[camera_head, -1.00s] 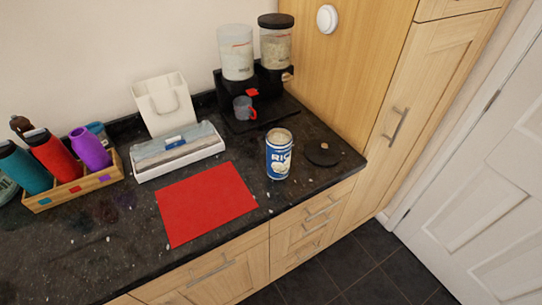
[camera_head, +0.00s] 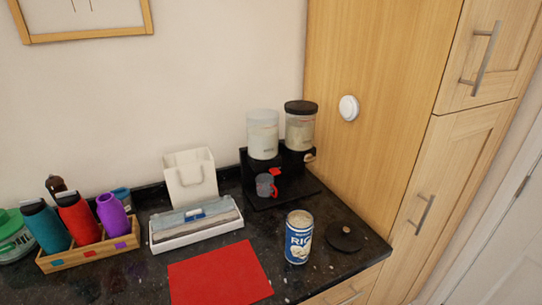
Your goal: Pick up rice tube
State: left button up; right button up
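The rice tube (camera_head: 298,238) is a blue and white cylinder with rice lettering on its side. It stands upright and open-topped on the dark granite counter, with pale contents at its mouth. A round black lid (camera_head: 345,236) with a knob lies on the counter just right of it. Neither of my grippers shows in the head view.
A red mat (camera_head: 220,275) lies left of the tube. Behind are a dispenser stand with two canisters (camera_head: 263,135) and a grey mug (camera_head: 265,186). A tall wooden cabinet (camera_head: 385,110) bounds the right.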

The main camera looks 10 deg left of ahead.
aim_at(299, 222)
jog(key=z, duration=1.55)
jog(key=k, duration=1.1)
jog(key=u, duration=2.05)
